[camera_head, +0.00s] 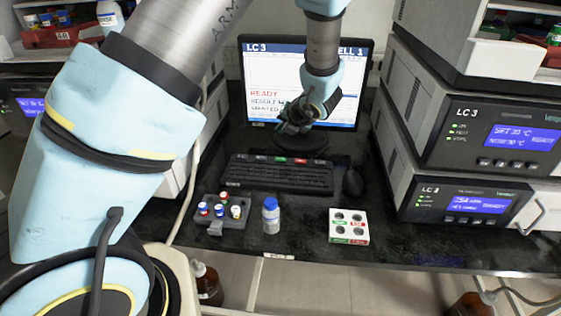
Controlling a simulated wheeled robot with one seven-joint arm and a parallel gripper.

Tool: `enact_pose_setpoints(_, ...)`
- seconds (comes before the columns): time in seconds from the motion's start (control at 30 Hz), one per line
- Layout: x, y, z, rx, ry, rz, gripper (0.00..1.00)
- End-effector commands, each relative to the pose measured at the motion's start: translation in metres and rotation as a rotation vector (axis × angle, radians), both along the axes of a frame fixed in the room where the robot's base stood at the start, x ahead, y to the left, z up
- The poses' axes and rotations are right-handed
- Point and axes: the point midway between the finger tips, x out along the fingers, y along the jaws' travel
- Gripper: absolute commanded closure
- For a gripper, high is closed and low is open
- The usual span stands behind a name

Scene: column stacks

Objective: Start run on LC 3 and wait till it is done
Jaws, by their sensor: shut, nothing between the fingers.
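The monitor (262,72) at the back shows "LC 3" and the end of "CELL 1" in its header. Red "READY" and a "RESULT" line are legible below; my arm covers part of the screen. The black keyboard (276,176) lies in front of it, with a few green keys and a red key along its top row. My gripper (290,125) is shut and empty in front of the screen's lower part, apart from the keyboard as far as I can tell. The LC 3 stack at right has an upper unit (505,135) and a lower unit (468,204), both with lit blue displays.
A mouse (353,183) lies right of the keyboard. In front stand a dark vial rack (233,222) with several capped vials, a blue-capped bottle (271,216) and a white block with holes (348,227). Another instrument (38,105) is at left. The front right bench is clear.

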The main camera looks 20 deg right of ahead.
Motion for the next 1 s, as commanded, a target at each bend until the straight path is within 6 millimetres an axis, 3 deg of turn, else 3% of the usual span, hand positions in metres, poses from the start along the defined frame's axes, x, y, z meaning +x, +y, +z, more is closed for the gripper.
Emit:
enact_pose_setpoints(0.5, 0.0, 0.0, -0.071, 0.0, 0.001, 0.001, 1.0)
enact_pose_setpoints(1.0, 0.0, 0.0, -0.077, -0.001, 0.0, 0.001, 1.0)
